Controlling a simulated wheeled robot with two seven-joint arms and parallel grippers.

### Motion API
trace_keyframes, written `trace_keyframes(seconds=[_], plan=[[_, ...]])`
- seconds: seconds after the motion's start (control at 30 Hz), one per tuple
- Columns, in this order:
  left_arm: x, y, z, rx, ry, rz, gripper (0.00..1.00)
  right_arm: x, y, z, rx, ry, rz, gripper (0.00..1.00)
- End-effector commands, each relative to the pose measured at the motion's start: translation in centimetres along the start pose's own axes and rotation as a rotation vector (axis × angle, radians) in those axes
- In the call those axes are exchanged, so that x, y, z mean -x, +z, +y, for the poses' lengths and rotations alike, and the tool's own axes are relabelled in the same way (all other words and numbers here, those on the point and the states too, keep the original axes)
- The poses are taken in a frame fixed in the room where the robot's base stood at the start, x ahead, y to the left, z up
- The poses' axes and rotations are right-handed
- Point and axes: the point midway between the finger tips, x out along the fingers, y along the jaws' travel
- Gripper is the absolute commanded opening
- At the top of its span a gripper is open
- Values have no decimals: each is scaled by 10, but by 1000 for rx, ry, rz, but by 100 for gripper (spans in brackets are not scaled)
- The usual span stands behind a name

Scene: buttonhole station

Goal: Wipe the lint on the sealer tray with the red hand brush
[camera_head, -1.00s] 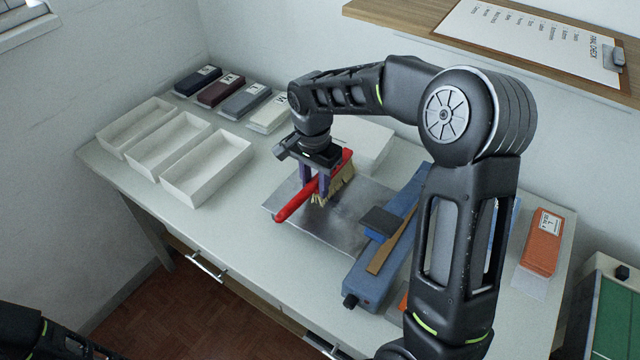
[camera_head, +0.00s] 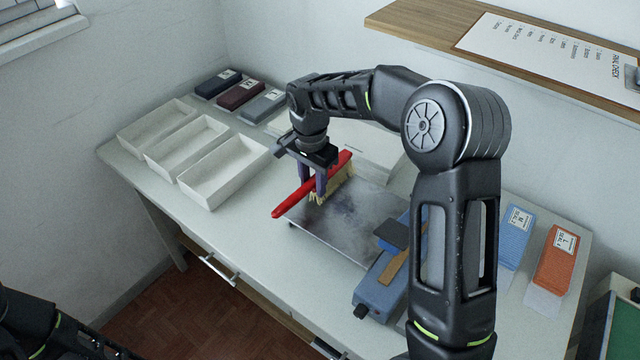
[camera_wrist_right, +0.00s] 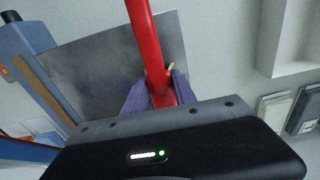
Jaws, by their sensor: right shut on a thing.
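The red hand brush (camera_head: 296,200) has a long red handle and pale tan bristles. My right gripper (camera_head: 314,184) is shut on its handle and holds it with the bristles facing down over the back left part of the grey metal sealer tray (camera_head: 340,232). I cannot tell whether the bristles touch the tray. The brush handle (camera_wrist_right: 146,40) also shows between the purple fingers in the right wrist view, above the tray (camera_wrist_right: 95,65). Greyish smudges show on the tray, but I cannot make out separate lint. My left arm shows at the lower left; its gripper is out of view.
The blue sealer (camera_head: 380,290) stands at the tray's right side. Three white bins (camera_head: 222,175) sit at the left, with several dark labelled packs (camera_head: 240,93) behind them. Blue (camera_head: 515,235) and orange (camera_head: 557,255) packs lie at the right. A shelf (camera_head: 430,20) overhangs the back.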

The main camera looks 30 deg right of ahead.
Motion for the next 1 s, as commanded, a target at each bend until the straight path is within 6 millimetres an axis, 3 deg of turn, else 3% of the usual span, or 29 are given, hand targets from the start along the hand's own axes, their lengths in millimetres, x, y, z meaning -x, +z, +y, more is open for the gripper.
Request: trace_keyframes(seconds=[0.2,1.0], plan=[[3,0,1,0,0,0,0,-2,1,-12,0,1,-1,0],[-1,0,0,0,0,0,0,0,17,-12,1,3,-4,0]])
